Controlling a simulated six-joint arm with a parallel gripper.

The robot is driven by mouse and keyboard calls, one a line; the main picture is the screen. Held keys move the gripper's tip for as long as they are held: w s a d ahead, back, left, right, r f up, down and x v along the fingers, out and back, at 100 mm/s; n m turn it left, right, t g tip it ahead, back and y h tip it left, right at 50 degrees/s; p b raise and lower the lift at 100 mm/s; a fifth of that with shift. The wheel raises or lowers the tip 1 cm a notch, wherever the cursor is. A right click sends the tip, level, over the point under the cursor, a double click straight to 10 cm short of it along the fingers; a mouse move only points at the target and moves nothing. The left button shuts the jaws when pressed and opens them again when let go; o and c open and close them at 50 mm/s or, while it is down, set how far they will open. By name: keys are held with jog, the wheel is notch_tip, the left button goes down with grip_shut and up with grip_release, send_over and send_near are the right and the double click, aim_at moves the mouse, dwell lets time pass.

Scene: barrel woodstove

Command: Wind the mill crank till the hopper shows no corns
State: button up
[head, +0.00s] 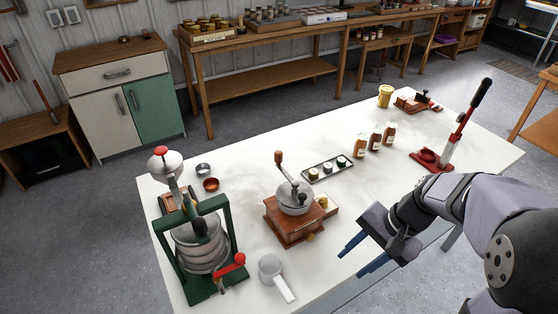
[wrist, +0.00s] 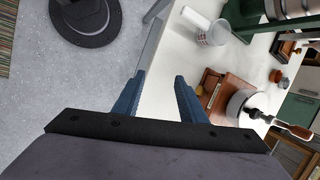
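The mill (head: 292,222) is a wooden box with a grey metal hopper (head: 296,200) on top, standing mid-table. Its crank (head: 289,174) rises to the upper left and ends in a brown wooden knob (head: 279,157). I cannot make out any corns in the hopper. A drawer on the mill's right side seems pulled out. My gripper (head: 358,257) is open and empty, with blue fingers, to the right of the mill and apart from it. In the wrist view the mill (wrist: 232,92) lies right of my gripper (wrist: 160,88), its knob (wrist: 298,132) at the right edge.
A dark tray (head: 327,168) with small jars, brown bottles (head: 375,138) and a red lever tool (head: 438,155) lie behind and right. The table (head: 340,215) is clear between mill and gripper.

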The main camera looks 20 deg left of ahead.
jog(key=w+a+m+y+b, duration=0.1)
jog(key=w+a+m+y, duration=0.2)
jog(key=w+a, duration=0.35)
jog(key=m+t+y+b, duration=0.2)
jog(key=m+y+b, duration=0.1)
jog(key=m+y, duration=0.3)
send_near(279, 164)
jog(key=d+f+n, duration=0.1)
jog(key=d+f, duration=0.2)
jog(key=shift+w+a+r+m+g+y+p, duration=0.35)
jog(key=shift+a+m+y, duration=0.4)
jog(key=shift+a, duration=1.35)
jog(key=shift+w+a+r+m+g+y+p, duration=0.2)
jog(key=shift+a+m+y+p, duration=0.45)
jog(key=shift+a, duration=1.45)
jog(key=shift+w+a+r+m+g+y+p, duration=0.15)
jog(key=shift+w+a+r+m+y+p, duration=0.45)
jog(key=shift+a, duration=1.5)
jog(key=shift+s+f+y+b, duration=0.15)
jog(key=shift+f+y+b, duration=0.15)
jog(key=shift+f, duration=0.05)
grip_shut()
